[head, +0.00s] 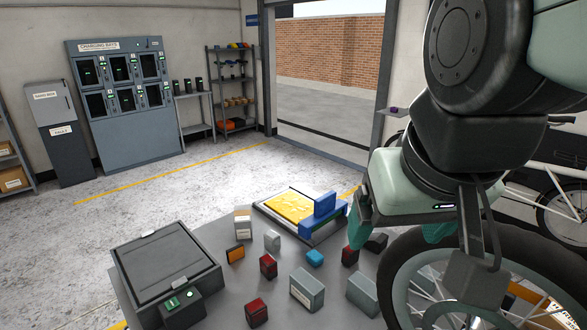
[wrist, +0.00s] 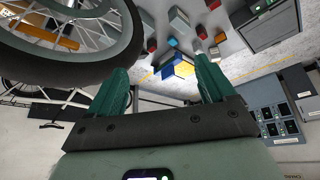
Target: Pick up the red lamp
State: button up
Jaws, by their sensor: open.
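Three small dark red blocks stand on the grey table (head: 218,302). One red block (head: 268,265) is near the middle, one (head: 256,312) is near the front edge, and one (head: 350,255) is at the right beside my gripper. I cannot tell which is the red lamp. In the wrist view they show at the top: the middle one (wrist: 201,32), the front one (wrist: 214,4) and the right one (wrist: 151,45). My gripper (head: 400,235) is open, its teal fingers (wrist: 160,75) apart with nothing seen between them, above the table's right side.
Grey blocks (head: 307,289), an orange block (head: 235,254) and a blue block (head: 315,257) stand among the red ones. A dark lidded box (head: 165,262) is at left. A yellow tray (head: 290,204) with a blue bracket (head: 324,205) lies behind. A bike wheel (head: 400,290) blocks the right.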

jog(key=w+a+f+n+g, duration=0.1)
jog(key=w+a+f, duration=0.1)
jog(key=w, duration=0.3)
jog(key=w+a+f+n+g, duration=0.1)
jog(key=w+a+f, duration=0.1)
jog(key=w+a, duration=0.15)
jog(key=n+g, duration=0.3)
jog(key=n, duration=0.1)
send_over(256, 305)
jog(key=f, duration=1.9)
jog(key=a+f, duration=0.1)
jog(key=f, duration=0.8)
jog(key=shift+s+f, duration=0.2)
jog(key=shift+f, duration=0.05)
notch_tip(256, 305, down, 6)
jog(key=shift+r, duration=0.2)
jog(key=shift+w+d+f, duration=0.1)
jog(key=shift+d+f, duration=0.15)
jog(key=shift+f, duration=1.15)
jog(key=shift+w+d+f, duration=0.1)
jog(key=shift+d+f, duration=0.1)
jog(key=shift+f, duration=1.15)
jog(key=shift+c, duration=0.2)
